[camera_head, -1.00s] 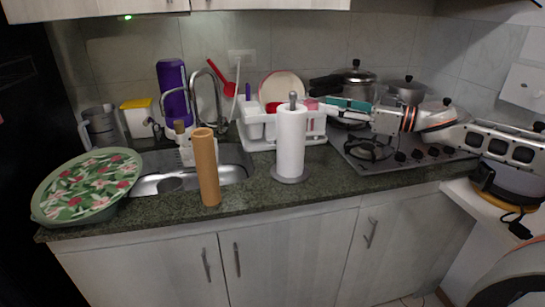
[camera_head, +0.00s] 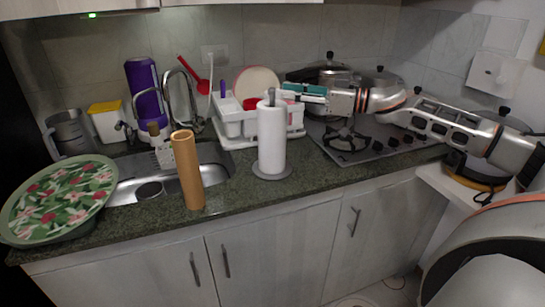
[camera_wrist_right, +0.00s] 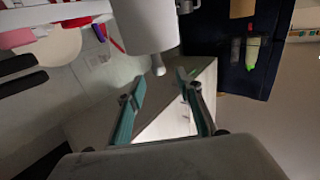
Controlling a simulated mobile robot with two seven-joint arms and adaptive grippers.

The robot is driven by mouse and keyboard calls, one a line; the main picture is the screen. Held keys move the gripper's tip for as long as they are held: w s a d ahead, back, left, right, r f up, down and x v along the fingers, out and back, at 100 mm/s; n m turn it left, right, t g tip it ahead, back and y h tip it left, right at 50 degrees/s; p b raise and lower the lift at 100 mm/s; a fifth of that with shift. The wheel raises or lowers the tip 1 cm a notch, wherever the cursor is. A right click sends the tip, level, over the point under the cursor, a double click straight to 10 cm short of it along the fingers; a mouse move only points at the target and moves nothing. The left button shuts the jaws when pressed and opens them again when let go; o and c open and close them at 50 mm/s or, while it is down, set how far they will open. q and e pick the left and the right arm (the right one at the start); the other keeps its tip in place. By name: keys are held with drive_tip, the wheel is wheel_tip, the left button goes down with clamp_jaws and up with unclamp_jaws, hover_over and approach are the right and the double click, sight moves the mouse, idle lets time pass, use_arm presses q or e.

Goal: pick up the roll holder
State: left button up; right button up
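The roll holder stands upright on the dark counter, carrying a white paper roll (camera_head: 272,142). Its grey base (camera_head: 272,172) rests on the counter and its grey knobbed tip (camera_head: 271,97) sticks out on top. My right gripper (camera_head: 288,92) is just right of that tip, pointing left, level with the top of the roll in the picture. In the right wrist view, the white roll (camera_wrist_right: 146,22) and the holder's knob (camera_wrist_right: 158,64) show just ahead of the gripper (camera_wrist_right: 160,80). Its teal fingers are apart with nothing between them. My left gripper is out of view.
A brown cylinder (camera_head: 187,172) stands left of the holder, by the sink (camera_head: 150,188). A white dish rack (camera_head: 240,128) is behind the holder. A stove (camera_head: 350,140) with pots lies to the right. A floral tray (camera_head: 60,198) is at far left.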

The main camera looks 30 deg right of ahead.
sight(272, 88)
drive_tip(key=shift+f+p+x, duration=0.2)
drive_tip(key=shift+p+x, duration=0.2)
drive_tip(key=shift+x, duration=0.85)
drive_tip(key=shift+f+p+x, duration=0.2)
drive_tip(key=shift+p+x, duration=0.15)
drive_tip(key=shift+x, duration=0.95)
clamp_jaws()
drive_tip(key=shift+d+r, duration=0.1)
